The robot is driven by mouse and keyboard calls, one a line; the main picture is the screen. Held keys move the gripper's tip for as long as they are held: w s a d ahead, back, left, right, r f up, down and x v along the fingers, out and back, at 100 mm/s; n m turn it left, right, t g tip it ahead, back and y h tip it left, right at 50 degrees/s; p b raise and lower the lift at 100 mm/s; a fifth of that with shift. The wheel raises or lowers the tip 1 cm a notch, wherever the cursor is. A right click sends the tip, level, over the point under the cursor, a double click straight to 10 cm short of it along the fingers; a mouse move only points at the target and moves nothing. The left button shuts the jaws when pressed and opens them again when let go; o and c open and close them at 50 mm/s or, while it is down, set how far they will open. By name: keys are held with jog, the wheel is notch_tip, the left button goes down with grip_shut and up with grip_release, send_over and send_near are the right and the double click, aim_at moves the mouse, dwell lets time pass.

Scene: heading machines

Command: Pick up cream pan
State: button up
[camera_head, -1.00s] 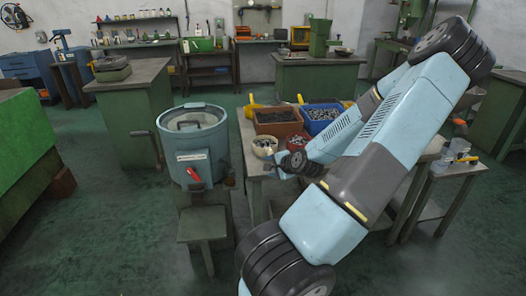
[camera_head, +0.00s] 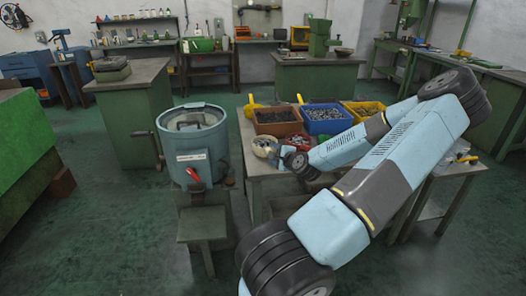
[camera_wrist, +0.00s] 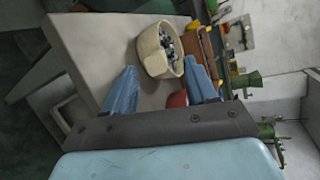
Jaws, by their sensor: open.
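The cream pan (camera_head: 263,147) stands on the near left corner of the table, with small dark and grey parts in it. The wrist view shows the cream pan (camera_wrist: 150,52) just beyond and between the lines of my two blue fingers. My gripper (camera_wrist: 163,82) is open and empty, with the pan a little ahead of the fingertips. In the head view my gripper (camera_head: 279,152) is small and close to the right side of the pan. Whether a finger touches the pan cannot be told.
A red pan (camera_head: 298,140) sits right beside the cream pan, partly hidden by my arm. Brown (camera_head: 278,130), blue (camera_head: 325,127) and yellow (camera_head: 364,113) bins stand behind. A blue-grey drum (camera_head: 194,170) stands left of the table (camera_head: 247,137). Bare tabletop (camera_wrist: 85,45) shows beside the pan.

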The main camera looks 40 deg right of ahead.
aim_at(266, 150)
jog(key=shift+f+x, duration=0.15)
jog(key=shift+x, duration=1.6)
jog(key=shift+f+x, duration=0.15)
jog(key=shift+x, duration=1.6)
jog(key=shift+s+d, duration=0.1)
jog(key=shift+d, duration=0.05)
grip_shut()
